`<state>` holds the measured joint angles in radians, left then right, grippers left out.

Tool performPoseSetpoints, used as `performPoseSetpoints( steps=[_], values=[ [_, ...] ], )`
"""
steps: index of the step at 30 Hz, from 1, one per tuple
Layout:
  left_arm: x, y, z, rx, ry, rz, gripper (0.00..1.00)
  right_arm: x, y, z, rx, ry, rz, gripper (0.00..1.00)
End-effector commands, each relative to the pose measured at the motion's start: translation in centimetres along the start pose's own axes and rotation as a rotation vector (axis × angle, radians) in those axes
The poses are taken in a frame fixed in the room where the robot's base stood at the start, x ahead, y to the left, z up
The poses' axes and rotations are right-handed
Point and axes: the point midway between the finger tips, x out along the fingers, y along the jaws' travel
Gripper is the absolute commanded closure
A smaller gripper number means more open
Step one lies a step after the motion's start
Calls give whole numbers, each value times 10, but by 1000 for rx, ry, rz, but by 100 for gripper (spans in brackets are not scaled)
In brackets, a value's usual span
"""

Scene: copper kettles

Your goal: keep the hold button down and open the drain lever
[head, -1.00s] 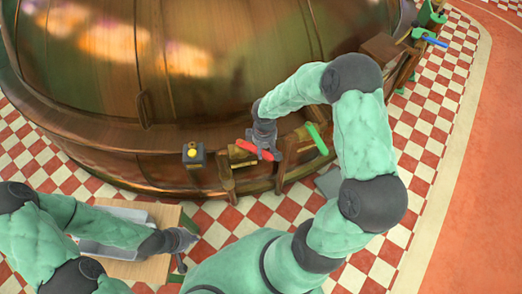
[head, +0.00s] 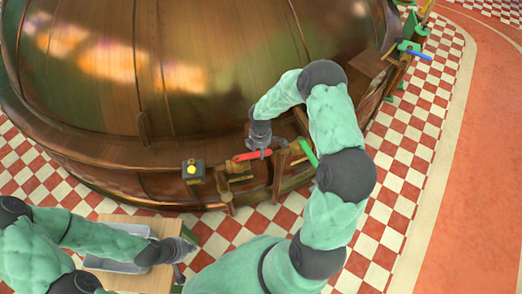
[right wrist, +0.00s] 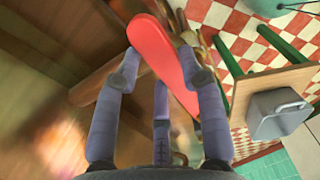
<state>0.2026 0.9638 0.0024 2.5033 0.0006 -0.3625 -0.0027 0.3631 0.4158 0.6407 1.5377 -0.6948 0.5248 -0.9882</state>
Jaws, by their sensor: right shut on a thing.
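The red lever (head: 246,156) sticks out at the front of the copper kettle (head: 230,60). My right gripper (head: 264,151) is shut on the red lever near its right end. In the right wrist view the red lever (right wrist: 160,52) lies between the fingers of my right gripper (right wrist: 158,62). The hold button (head: 191,169) is a yellow knob on a dark box, left of the red lever, and nothing touches it. My left gripper (head: 187,257) is below the button box, apart from it, beside the small table; its fingers look spread and empty.
A green lever (head: 308,152) stands just right of my right gripper. A small wooden table (head: 160,279) with a grey tray (head: 115,265) is at lower left. A blue-handled part (head: 415,54) sits at the kettle's far right. Checkered floor is clear at right.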

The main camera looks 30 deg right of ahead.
Motion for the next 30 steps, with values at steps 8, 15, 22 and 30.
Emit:
performPoseSetpoints(
  steps=[8, 15, 22, 30],
  values=[
    [-2, 1, 0, 0, 0, 0, 100, 1, 2, 0, -30, 0, 0, 100],
    [-2, 1, 0, 0, 0, 0, 100, 1, 3, 0, -33, 0, 1, 100],
    [-2, 1, 0, 0, 0, 0, 100, 0, 3, 0, -30, 0, 1, 35],
    [-2, 1, 0, 0, 0, 0, 100, -1, 3, 0, -27, 0, 1, 35]
  ],
)
